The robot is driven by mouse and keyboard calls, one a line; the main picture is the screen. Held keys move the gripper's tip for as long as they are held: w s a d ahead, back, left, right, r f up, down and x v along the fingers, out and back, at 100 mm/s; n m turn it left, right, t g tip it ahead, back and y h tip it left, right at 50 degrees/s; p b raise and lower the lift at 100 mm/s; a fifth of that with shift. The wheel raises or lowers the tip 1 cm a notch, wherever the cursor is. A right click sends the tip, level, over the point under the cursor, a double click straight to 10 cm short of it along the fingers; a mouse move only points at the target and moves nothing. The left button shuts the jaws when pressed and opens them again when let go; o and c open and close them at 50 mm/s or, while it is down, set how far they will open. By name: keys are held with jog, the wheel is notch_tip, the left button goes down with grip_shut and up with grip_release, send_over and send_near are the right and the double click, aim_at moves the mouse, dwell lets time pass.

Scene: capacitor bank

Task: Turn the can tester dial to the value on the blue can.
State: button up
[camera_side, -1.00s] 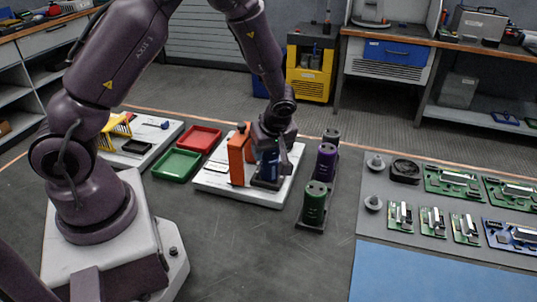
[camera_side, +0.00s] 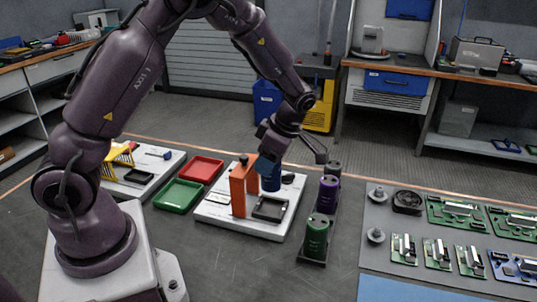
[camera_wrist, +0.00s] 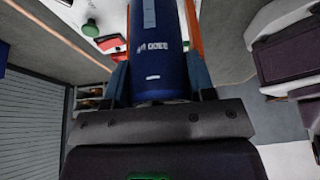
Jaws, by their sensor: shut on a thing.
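My gripper (camera_side: 269,163) is shut on the blue can (camera_side: 271,180). It holds the can above the white tester board (camera_side: 212,212), behind the empty black square holder (camera_side: 270,208) and right of the orange frame (camera_side: 237,190). In the wrist view the blue can (camera_wrist: 158,65) sits between the two fingers. It carries small white print, too small to read. A dark rounded part (camera_side: 288,178) lies on the board right of the can; I cannot tell if it is the dial. No dial value is readable.
A green can (camera_side: 316,236) and purple cans (camera_side: 328,194) stand in a dark rack close to the right. A green tray (camera_side: 178,194) and a red tray (camera_side: 201,170) lie to the left. Circuit boards (camera_side: 470,262) lie on a grey mat at the right.

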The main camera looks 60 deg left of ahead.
aim_at(268, 185)
jog(key=shift+f, duration=2.5)
jog(key=shift+f, duration=0.4)
jog(key=shift+f, duration=0.2)
jog(key=shift+f, duration=0.5)
jog(key=o, duration=1.3)
jog(key=shift+c, duration=0.2)
jog(key=shift+r, duration=4)
